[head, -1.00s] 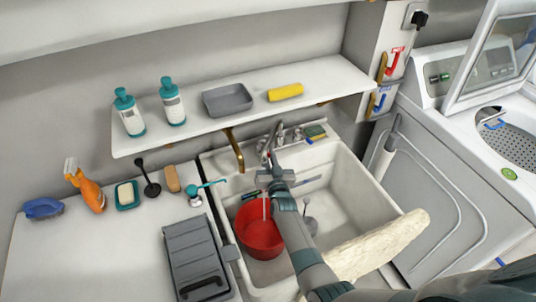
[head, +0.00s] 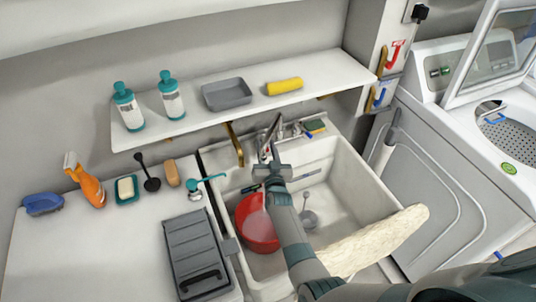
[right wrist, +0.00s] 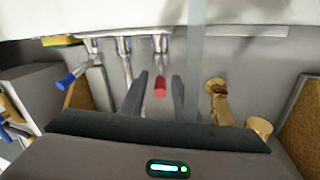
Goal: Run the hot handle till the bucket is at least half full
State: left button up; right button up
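The red bucket (head: 262,238) stands in the left part of the white sink, partly hidden by my right arm. Its inside looks pale and hazy; the water level cannot be told. The tap (head: 270,130) is at the sink's back wall. In the right wrist view, the red-tipped hot handle (right wrist: 160,88) shows between and beyond the fingertips of my right gripper (right wrist: 158,90), which is open; contact cannot be told. The blue-tipped handle (right wrist: 66,81) is left of it. A pale see-through vertical strip, perhaps water, shows right of the fingers. My left gripper is not in view.
A shelf (head: 240,118) with bottles, a grey tray and a yellow roll hangs above. The left counter holds a spray bottle (head: 88,190), soap and a grey case (head: 195,255). A pale cloth (head: 375,243) lies over the sink's front edge. A washer stands right.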

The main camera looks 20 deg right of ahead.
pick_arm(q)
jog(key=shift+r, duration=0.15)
pick_arm(e)
jog(key=shift+s, duration=0.15)
